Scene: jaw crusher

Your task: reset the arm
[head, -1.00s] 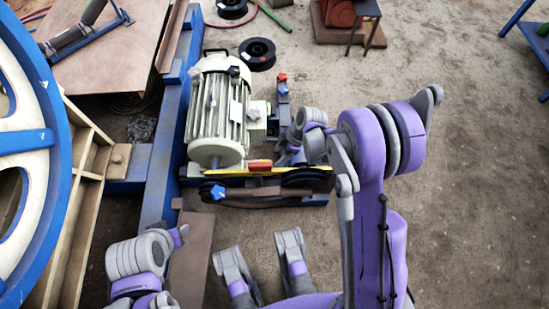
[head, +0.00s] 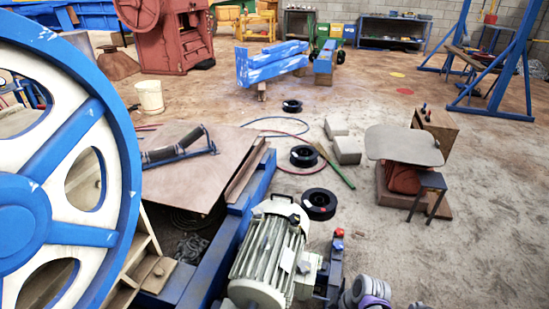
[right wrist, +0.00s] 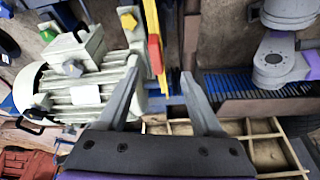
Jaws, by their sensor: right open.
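My right gripper (right wrist: 161,72) shows in the right wrist view with its two grey fingers apart and nothing between them. The fingers point toward the pale motor (right wrist: 85,90) and a yellow strip with a red block (right wrist: 155,52), which lie beyond them. I cannot tell the exact gap to either. In the head view only a purple and grey piece of my arm (head: 368,294) shows at the bottom edge, right of the motor (head: 270,255). My left gripper is in neither current view.
A large blue and white wheel (head: 60,232) stands at the left on a blue frame (head: 238,215). The floor at lower right is mostly clear.

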